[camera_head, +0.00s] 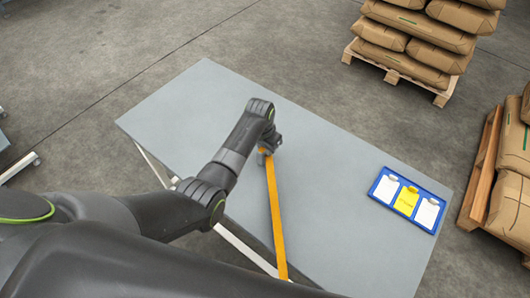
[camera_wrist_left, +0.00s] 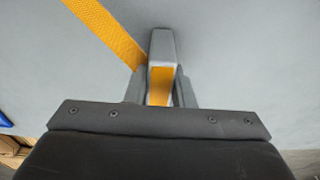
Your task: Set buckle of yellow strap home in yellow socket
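The yellow strap (camera_head: 275,215) runs from my left gripper down the picture across the grey table and past its near edge. In the left wrist view the strap (camera_wrist_left: 105,32) comes in from the upper left to a grey buckle (camera_wrist_left: 162,46) with a yellow band on it. My left gripper (camera_head: 266,152) has its fingers (camera_wrist_left: 160,85) on both sides of this buckle, closed on it. The yellow socket (camera_head: 406,201) is the middle one of three in a blue tray (camera_head: 378,199), to the right of the gripper and apart from it. My right gripper is not seen.
White sockets (camera_head: 387,188) (camera_head: 427,213) flank the yellow one. The grey table (camera_head: 335,170) is clear between the gripper and the tray. Pallets with brown sacks (camera_head: 415,45) (camera_head: 512,190) stand on the floor beyond the table and to its right.

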